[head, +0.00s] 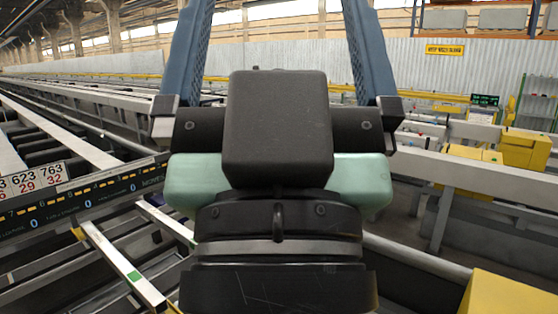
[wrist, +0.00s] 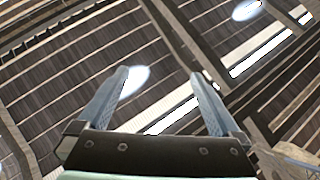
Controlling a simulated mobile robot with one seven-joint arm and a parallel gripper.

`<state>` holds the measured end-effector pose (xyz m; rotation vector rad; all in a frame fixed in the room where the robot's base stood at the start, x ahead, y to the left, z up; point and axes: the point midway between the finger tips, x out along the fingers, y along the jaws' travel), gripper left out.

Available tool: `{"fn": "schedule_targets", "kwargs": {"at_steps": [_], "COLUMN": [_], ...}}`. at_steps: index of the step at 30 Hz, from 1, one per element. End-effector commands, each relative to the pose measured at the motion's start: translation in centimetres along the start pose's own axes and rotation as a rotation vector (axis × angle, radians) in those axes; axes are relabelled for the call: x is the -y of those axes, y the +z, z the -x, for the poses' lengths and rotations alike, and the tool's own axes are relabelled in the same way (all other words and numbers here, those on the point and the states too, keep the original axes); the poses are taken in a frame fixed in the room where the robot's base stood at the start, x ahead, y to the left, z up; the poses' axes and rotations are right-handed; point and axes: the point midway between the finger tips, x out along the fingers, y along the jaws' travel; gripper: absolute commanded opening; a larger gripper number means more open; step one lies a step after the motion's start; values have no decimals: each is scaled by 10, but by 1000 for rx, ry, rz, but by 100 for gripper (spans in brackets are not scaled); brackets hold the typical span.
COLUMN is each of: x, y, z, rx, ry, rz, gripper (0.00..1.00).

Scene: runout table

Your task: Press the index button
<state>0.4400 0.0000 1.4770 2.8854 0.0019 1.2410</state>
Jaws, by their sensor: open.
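I cannot make out an index button in either view. My gripper (head: 272,20) fills the middle of the head view, its two blue fingers wide apart and running past the top edge. In the wrist view my gripper (wrist: 160,74) is open, with nothing between the fingers. That view faces the roof, with dark panels and bright round lamps behind the fingers. My gripper and wrist hide the centre of the runout table (head: 100,150) in the head view.
A dark scale strip (head: 85,198) with white number cards (head: 32,180) lies at the left. A pale bar with a green patch (head: 134,276) is at the lower left. A yellow box (head: 515,296) is at the lower right. Yellow machine housings (head: 525,148) and a small green-lit display (head: 485,100) stand farther right.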

Motion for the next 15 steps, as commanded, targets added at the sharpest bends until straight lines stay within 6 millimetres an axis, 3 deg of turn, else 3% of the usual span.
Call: {"fn": "schedule_targets", "kwargs": {"at_steps": [1,4,15], "x": [0,0,0], "y": [-19,-30,-36], "z": [-20,-32,-38], "rx": [0,1,0], "ry": [0,0,0], "rz": [0,0,0], "gripper": [100,100,100]}}
